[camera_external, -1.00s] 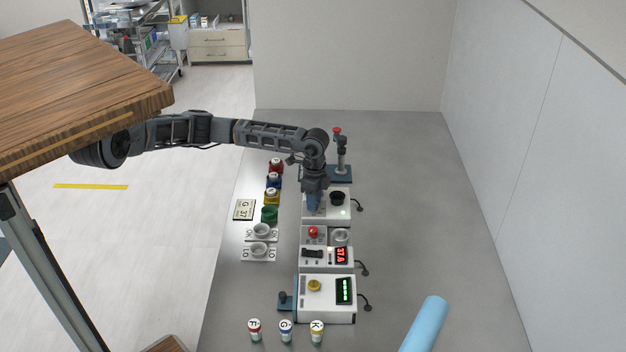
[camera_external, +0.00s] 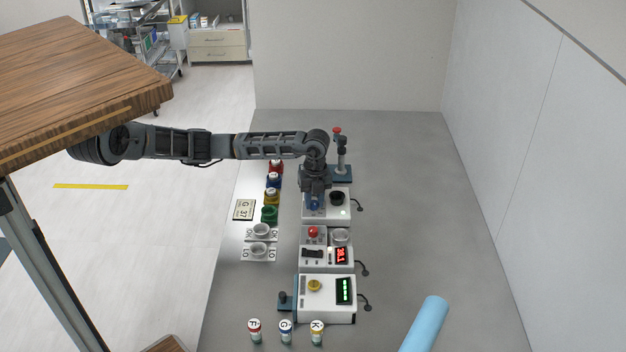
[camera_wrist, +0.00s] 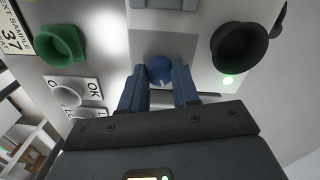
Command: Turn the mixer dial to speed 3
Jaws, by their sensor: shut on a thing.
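The mixer (camera_external: 341,213) is a white box with a black cup (camera_external: 337,198) and a green light on its top. Its blue dial (camera_wrist: 160,69) shows in the wrist view between my fingertips, with a small white mark near its lower edge. My gripper (camera_external: 315,206) points down over the left part of the mixer, shut on the dial. In the wrist view its two blue fingers (camera_wrist: 160,82) sit on either side of the dial. The fingers hide much of the dial and any speed marks around it, so I cannot read the setting.
A heater-like box with a red display (camera_external: 341,255) and a box with a green display (camera_external: 345,290) stand nearer on the bench. A green cup (camera_external: 269,214), capped vials and a card (camera_external: 244,209) lie left. A stand with a red top (camera_external: 341,165) is behind.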

